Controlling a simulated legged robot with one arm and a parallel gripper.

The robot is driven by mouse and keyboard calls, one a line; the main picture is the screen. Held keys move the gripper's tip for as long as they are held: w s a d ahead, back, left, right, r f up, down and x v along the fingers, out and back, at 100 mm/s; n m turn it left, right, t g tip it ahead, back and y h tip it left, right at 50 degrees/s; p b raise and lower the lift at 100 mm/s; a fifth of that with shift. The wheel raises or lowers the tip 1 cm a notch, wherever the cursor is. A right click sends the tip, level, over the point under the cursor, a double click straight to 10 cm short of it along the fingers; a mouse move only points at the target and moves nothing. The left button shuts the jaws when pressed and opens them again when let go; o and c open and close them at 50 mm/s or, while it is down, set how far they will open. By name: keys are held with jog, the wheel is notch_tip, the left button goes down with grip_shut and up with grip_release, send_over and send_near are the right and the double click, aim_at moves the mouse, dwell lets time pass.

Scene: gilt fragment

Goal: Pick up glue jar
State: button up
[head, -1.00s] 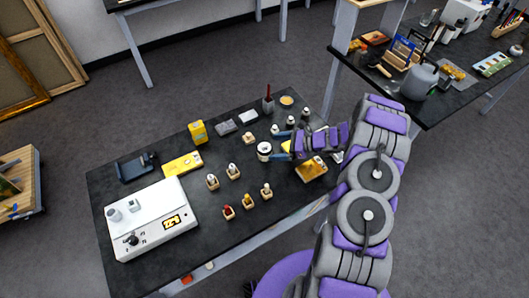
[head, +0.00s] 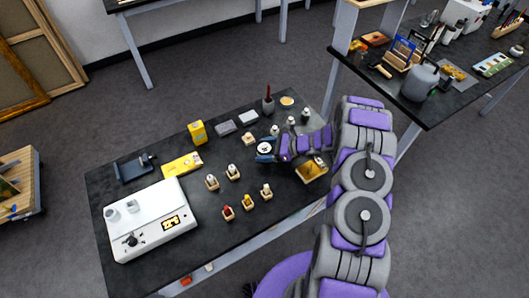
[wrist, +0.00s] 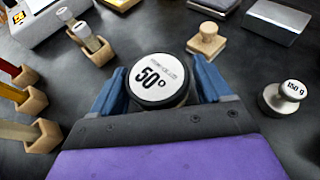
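The glue jar, a short round jar with a white lid marked "50°" in a dark rim (wrist: 158,80), stands upright between my fingers in the wrist view. In the head view the jar (head: 264,149) stands on the dark table, right of the middle. My gripper (head: 268,145) is low over the table, its blue fingers on either side of the jar. In the wrist view my gripper (wrist: 160,85) is spread, with a narrow gap on the right; contact on the left is unclear. The jar's lower body is mostly hidden.
A "150 g" weight (wrist: 283,97) stands close right of my gripper. A wooden knobbed block (wrist: 207,40) is just beyond the jar. Vials in wooden holders (head: 233,173) stand to the left.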

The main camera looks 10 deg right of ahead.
jog(key=c, duration=0.8)
jog(key=shift+r, duration=0.1)
